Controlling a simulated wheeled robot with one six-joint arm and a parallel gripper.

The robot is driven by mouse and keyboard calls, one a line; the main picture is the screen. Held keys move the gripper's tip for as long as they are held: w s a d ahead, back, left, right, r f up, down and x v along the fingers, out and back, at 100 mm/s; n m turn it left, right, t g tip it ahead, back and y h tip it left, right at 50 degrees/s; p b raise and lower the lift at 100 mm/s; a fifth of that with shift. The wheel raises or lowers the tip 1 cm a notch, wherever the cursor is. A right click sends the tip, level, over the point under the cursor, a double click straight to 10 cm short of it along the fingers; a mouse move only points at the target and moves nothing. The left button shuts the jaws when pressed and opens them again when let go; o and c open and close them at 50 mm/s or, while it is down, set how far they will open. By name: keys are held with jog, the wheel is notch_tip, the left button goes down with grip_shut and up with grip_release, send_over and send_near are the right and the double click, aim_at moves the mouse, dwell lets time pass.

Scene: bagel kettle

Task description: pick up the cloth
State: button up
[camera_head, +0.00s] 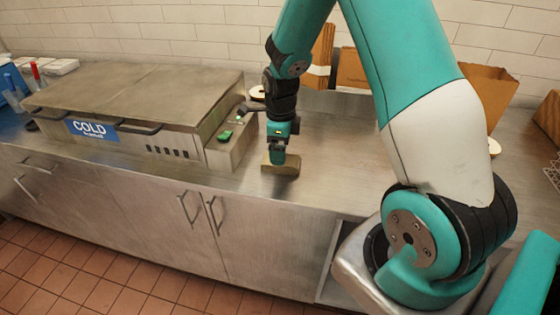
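A small tan, flat-topped piece (283,170), which looks like the folded cloth, lies on the steel counter near its front edge. My gripper (278,161) points straight down at it from above and overlaps it in the head view. The fingers are small and partly merge with the tan piece, so I cannot tell whether they are open or shut, or whether they touch it.
A steel cold unit (130,95) with a blue COLD label stands to the left. A small green item (225,135) lies on its right-hand ledge. The counter (335,180) right of my gripper is clear.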

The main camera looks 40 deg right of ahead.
notch_tip(320, 180, down, 5)
jog(key=shift+a+r+p, duration=0.1)
jog(key=shift+a+p, duration=0.05)
jog(key=shift+p, duration=0.5)
jog(key=c, duration=1)
jog(key=shift+r, duration=0.1)
notch_tip(320, 180, up, 20)
jog(key=b, duration=0.2)
